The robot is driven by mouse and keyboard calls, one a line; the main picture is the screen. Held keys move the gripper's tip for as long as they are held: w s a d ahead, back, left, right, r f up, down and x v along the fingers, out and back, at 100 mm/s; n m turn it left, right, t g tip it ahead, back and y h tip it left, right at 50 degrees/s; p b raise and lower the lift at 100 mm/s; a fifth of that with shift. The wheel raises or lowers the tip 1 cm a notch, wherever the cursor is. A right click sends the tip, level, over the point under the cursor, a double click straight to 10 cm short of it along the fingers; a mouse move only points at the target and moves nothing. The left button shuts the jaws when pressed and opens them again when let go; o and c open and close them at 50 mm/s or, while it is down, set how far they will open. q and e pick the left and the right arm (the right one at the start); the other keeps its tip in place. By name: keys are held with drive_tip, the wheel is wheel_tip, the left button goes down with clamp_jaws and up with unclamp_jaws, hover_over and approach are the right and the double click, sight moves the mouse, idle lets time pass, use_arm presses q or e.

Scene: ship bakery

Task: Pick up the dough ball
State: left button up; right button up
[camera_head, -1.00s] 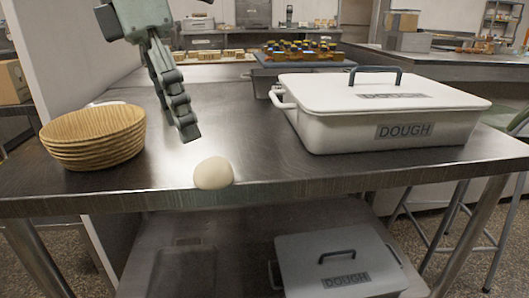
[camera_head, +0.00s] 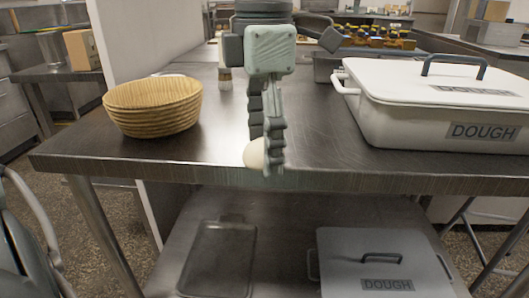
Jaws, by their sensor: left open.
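The dough ball (camera_head: 253,155) is pale and round and lies at the front edge of the steel table (camera_head: 180,163). My left gripper (camera_head: 268,165) points down over it, and its fingers hide the ball's right part. The fingers are seen nearly edge-on, one behind the other. The gripper is open. I cannot tell whether the fingers are around the ball or in front of it, or whether they touch it. My right gripper is not in view.
A stack of wicker baskets (camera_head: 152,105) stands on the table to the left. A white lidded dough box (camera_head: 430,105) stands to the right. A second dough box (camera_head: 385,265) and a dark tray (camera_head: 220,260) are on the lower shelf.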

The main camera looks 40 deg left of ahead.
use_arm(q)
drive_tip(key=shift+c, duration=0.4)
drive_tip(key=c, duration=1.2)
